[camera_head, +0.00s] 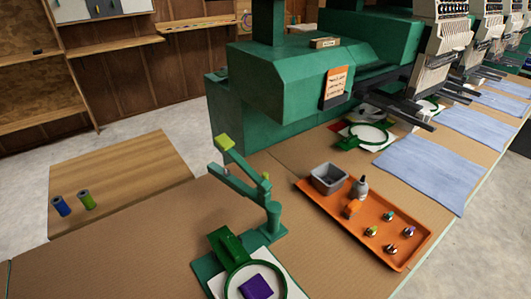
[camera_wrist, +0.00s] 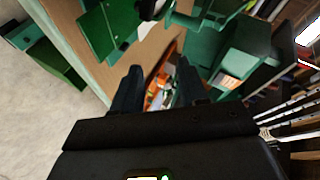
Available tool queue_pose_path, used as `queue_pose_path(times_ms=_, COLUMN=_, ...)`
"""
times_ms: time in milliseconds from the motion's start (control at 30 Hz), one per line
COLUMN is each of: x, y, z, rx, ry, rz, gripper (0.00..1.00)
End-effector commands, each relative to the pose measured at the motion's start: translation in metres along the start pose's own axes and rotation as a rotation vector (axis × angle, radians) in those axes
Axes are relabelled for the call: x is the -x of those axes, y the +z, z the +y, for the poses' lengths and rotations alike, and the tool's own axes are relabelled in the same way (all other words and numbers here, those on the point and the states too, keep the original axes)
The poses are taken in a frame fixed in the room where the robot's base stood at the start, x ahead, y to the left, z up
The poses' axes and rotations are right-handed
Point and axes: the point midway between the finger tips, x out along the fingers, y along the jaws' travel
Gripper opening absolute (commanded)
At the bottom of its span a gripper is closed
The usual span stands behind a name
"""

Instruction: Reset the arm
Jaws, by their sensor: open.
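A green jointed arm (camera_head: 240,178) stands on the brown work table in the head view. Its post rises near the table's middle, and its bent links reach up and left to a yellow-green block (camera_head: 225,142) at the top. My gripper (camera_wrist: 158,82) shows only in the wrist view. Its two dark fingers are apart, with nothing held between them. Beyond the fingers, part of the orange tray (camera_wrist: 160,82) shows. Green parts (camera_wrist: 185,18) at the top of the wrist view may be the jointed arm, but I cannot tell for sure.
An orange tray (camera_head: 352,239) holds a grey bin (camera_head: 328,178), a bottle and several small coloured pieces. A green hoop (camera_head: 230,270) with a purple patch lies at the front. Two spools (camera_head: 73,202) stand on a lower wooden surface. A green embroidery machine (camera_head: 290,85) fills the back.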

Motion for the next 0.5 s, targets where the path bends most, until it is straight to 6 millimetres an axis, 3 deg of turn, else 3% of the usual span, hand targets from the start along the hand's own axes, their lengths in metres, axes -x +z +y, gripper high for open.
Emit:
queue_pose_path(times_ms=100, x=0.048, y=-0.007, z=0.024, rx=0.186, ry=0.034, rz=0.069, gripper=0.43)
queue_pose_path(times_ms=233, x=0.1, y=-0.024, z=0.039, rx=0.429, ry=0.065, rz=0.137, gripper=0.43)
queue_pose_path(times_ms=400, x=0.162, y=-0.048, z=0.044, rx=0.757, ry=0.091, rz=0.196, gripper=0.43)
queue_pose_path(times_ms=500, x=0.188, y=-0.06, z=0.041, rx=0.914, ry=0.093, rz=0.217, gripper=0.43)
